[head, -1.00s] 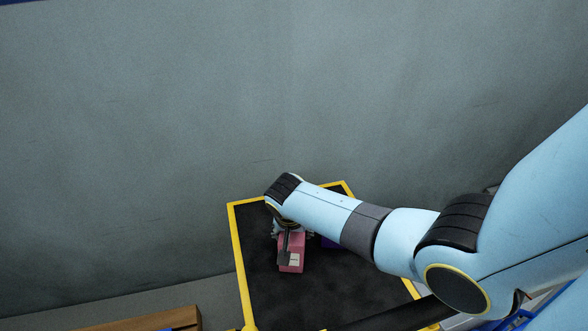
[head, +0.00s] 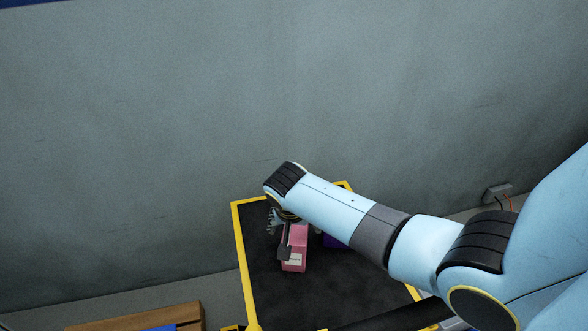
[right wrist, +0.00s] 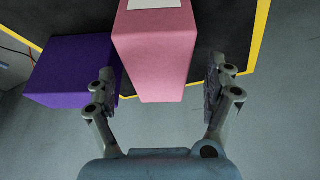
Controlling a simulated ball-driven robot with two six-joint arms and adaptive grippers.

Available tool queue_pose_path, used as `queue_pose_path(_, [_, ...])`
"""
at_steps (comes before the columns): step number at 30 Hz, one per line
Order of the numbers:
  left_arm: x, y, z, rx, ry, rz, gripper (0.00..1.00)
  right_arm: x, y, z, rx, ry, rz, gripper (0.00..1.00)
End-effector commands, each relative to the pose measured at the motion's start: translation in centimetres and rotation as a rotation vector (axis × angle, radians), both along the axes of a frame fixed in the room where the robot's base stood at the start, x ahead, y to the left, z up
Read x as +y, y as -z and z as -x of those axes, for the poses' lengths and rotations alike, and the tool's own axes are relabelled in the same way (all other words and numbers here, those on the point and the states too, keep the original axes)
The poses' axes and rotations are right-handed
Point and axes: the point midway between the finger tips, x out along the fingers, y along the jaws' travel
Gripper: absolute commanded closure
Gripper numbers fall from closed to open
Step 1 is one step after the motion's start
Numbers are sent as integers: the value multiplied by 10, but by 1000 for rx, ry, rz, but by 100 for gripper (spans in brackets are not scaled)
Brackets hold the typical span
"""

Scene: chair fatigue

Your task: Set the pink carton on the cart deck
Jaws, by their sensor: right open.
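The pink carton (head: 296,246) stands on the black cart deck (head: 320,287), which has a yellow rim. It has a white label on one face. My right gripper (head: 280,240) is open at the carton, partly in front of it in the head view. In the right wrist view the pink carton (right wrist: 155,55) lies between the spread fingers of my right gripper (right wrist: 160,82), with a visible gap on each side. My left gripper is not in view.
A purple box (right wrist: 70,70) stands on the deck close beside the carton; my forearm partly hides it in the head view. A grey wall (head: 200,110) rises behind the cart. A wooden edge (head: 150,316) shows at lower left. The deck's front is mostly clear.

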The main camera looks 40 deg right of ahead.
Motion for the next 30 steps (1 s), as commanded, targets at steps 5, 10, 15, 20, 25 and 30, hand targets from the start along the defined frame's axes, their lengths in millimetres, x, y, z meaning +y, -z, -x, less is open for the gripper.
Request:
queue_pose_path(5, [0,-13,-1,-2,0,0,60,13,-39,9,-2,0,-1,13])
queue_pose_path(10, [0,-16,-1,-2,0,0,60,20,-59,15,0,1,0,13])
queue_pose_path(15, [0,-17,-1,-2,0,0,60,22,-66,17,0,1,0,13])
queue_pose_path(20, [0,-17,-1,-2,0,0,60,22,-65,17,1,0,1,13])
queue_pose_path(25, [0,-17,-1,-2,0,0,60,22,-65,17,1,0,1,13])
queue_pose_path(30, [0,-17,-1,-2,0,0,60,22,-65,16,0,1,0,13])
